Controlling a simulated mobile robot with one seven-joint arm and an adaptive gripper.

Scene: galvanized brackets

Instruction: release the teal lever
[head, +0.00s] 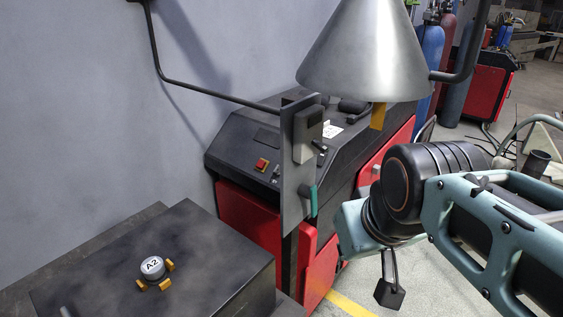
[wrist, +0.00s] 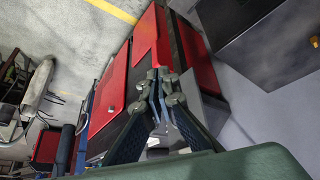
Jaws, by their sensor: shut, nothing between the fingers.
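The teal lever (head: 314,201) is a short upright bar low on the right edge of a narrow grey panel (head: 292,185). In the head view my arm stands to the right of the lever, with a gap between them; I cannot make out my fingers there. In the wrist view my gripper (wrist: 161,88) has its dark fingers drawn together, shut and empty. I cannot make out the teal lever in the wrist view. No contact between my gripper and the lever shows.
A red and black machine (head: 265,205) stands behind the panel. A metal cone shade (head: 365,55) hangs above, with an orange tab under it. A dark box (head: 220,250) at lower left carries a round A2 knob (head: 152,267).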

